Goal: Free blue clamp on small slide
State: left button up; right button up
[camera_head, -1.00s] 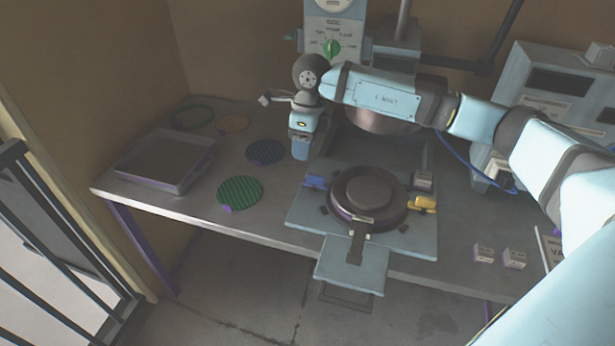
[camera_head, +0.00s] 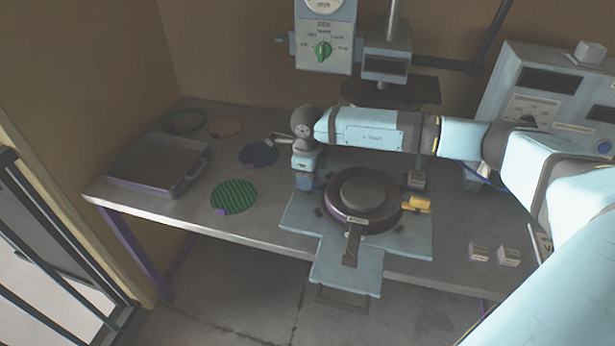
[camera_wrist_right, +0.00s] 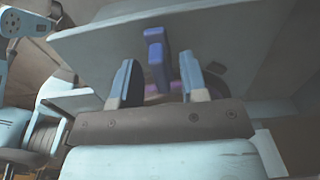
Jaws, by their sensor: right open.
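The small slide (camera_head: 345,274) is a pale blue plate at the bench front, with a round dark mould (camera_head: 362,197) on it. My right gripper (camera_head: 306,184) points down at the slide's left edge and hides the blue clamp in the head view. In the right wrist view, the blue clamp (camera_wrist_right: 156,52) stands between and just beyond the two open fingers of my right gripper (camera_wrist_right: 158,80). I cannot tell whether a finger touches it. A yellow clamp (camera_head: 416,204) sits at the mould's right side. My left gripper is not in view.
The grey tray (camera_head: 185,181) and green (camera_head: 233,196), dark blue (camera_head: 258,153) and orange (camera_head: 224,128) discs lie on the left of the bench. The press head (camera_head: 390,92) stands behind the slide. Two small blocks (camera_head: 479,252) lie at right.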

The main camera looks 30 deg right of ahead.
jog(key=shift+f, duration=0.25)
grip_shut()
